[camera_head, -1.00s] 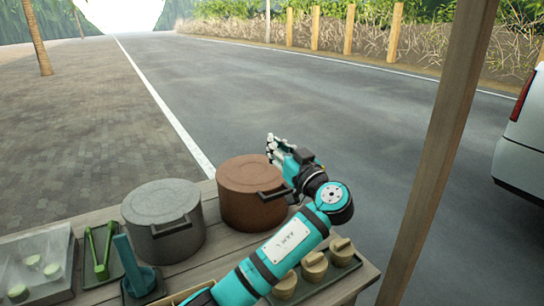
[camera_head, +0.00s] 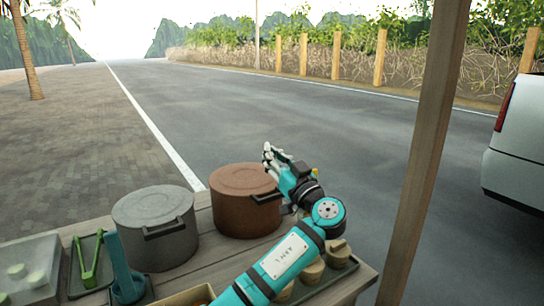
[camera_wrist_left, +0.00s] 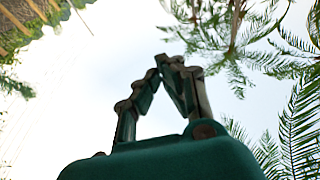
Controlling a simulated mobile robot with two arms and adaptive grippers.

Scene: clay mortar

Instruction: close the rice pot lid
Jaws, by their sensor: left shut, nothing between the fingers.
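Two lidded pots stand on the wooden table. The brown pot (camera_head: 246,208) has a round lid (camera_head: 243,179) on top. The grey pot (camera_head: 156,240) to its left also has a lid (camera_head: 153,204) on it. Both lids look seated; I cannot tell which pot is the rice pot. My left gripper (camera_head: 269,150) is just right of the brown pot's rim, at about lid height or above, with its fingers pointing up. In the left wrist view the fingers (camera_wrist_left: 163,62) meet at their tips, empty, against the sky. My right gripper is not in view.
Green tongs (camera_head: 90,262), a teal holder (camera_head: 124,270) and a clear box (camera_head: 28,270) are at the left. Small lidded cups (camera_head: 338,252) stand on a tray right of my arm. A wooden post (camera_head: 424,160) rises at the right.

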